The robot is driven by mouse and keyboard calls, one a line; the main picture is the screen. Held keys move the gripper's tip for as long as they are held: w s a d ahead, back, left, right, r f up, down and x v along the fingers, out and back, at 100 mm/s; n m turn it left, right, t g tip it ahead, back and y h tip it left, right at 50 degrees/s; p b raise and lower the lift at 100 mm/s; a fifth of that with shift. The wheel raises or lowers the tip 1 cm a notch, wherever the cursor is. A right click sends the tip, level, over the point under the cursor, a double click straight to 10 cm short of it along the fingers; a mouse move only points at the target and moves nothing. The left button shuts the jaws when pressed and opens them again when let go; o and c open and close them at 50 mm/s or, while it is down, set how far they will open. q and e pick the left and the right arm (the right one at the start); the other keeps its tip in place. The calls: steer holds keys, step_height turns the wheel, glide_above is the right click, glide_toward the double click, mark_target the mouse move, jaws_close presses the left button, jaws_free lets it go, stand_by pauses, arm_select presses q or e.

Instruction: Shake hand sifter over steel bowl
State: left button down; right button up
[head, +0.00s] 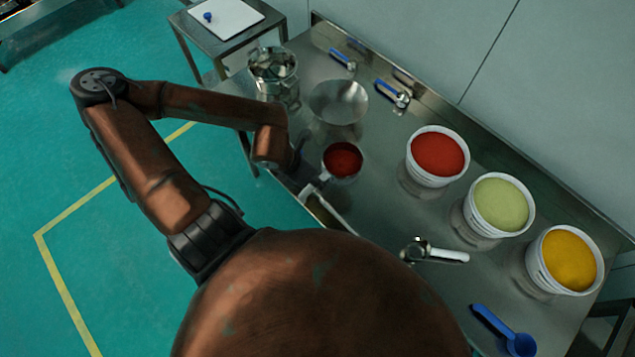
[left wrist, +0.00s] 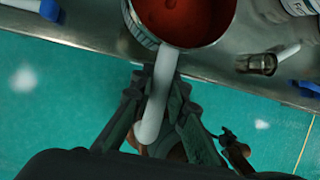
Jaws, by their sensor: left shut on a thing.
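The hand sifter (head: 342,160) is a round cup with red powder in it and a pale handle, near the table's front edge in the head view. In the left wrist view the sifter (left wrist: 185,18) shows at the top, its white handle running down between my fingers. I cannot tell whether the sifter touches the table. My right gripper is not in view.
Tubs of red (head: 438,157), green (head: 502,205) and yellow powder (head: 568,262) stand along the right. A steel pot (head: 273,72) is left of the bowl. Blue-handled tools (head: 393,93) lie at the back. A white-handled scoop (head: 437,253) and blue scoop (head: 507,333) lie nearer.

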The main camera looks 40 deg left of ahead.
arm_select(q)
steer(key=shift+w+a, duration=0.35)
steer(key=shift+w, duration=0.1)
steer(key=shift+w+a, duration=0.85)
steer(key=shift+w, duration=0.25)
steer(key=shift+w+a, duration=0.9)
steer(key=shift+w, duration=0.3)
stand_by(0.5)
steer(key=shift+w+a, duration=0.9)
steer(key=shift+w, duration=0.25)
steer(key=shift+w+a, duration=0.95)
steer(key=shift+w, duration=0.2)
stand_by(0.5)
steer(key=shift+w+a+b, duration=0.5)
steer(key=shift+w+a, duration=0.15)
steer(key=shift+w, duration=0.15)
steer(key=shift+w+a+b, duration=0.5)
steer(key=shift+w+a, duration=0.1)
steer(key=shift+w, duration=0.2)
stand_by(0.3)
